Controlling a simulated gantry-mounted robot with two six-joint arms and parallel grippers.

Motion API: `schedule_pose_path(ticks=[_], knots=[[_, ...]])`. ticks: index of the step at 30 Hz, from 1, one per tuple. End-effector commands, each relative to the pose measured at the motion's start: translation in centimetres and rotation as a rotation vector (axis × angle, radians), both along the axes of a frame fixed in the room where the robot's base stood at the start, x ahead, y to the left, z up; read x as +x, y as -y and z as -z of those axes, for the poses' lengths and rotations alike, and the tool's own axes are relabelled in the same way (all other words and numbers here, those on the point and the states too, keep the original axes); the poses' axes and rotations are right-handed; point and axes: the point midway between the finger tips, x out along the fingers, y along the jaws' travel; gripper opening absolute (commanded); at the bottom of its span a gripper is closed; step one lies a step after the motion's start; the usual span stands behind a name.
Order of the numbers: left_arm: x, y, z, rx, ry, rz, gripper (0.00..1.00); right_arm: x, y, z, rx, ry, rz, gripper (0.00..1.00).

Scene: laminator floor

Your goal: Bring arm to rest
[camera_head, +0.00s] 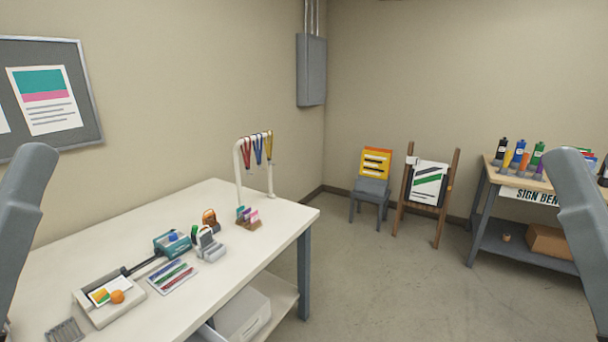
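Part of my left arm shows as a grey link at the left edge of the head view, above the near left part of the white table (205,287). Part of my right arm shows as a grey link at the right edge, in front of the sign bench (484,212). Both grippers are outside the picture, so whether they are open or hold anything is hidden.
A chair (371,188) and easel (437,222) stand by the back wall. The middle floor is clear.

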Motion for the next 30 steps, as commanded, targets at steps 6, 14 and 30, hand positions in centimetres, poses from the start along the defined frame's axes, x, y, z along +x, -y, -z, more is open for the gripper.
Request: schedule_pose_path(ticks=[6,14,30], knots=[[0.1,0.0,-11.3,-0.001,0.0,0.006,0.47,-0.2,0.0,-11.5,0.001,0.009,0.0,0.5],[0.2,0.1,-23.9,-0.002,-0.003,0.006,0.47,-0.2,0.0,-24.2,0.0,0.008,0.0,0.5],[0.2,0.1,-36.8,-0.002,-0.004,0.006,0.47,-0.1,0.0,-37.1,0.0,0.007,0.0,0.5]])
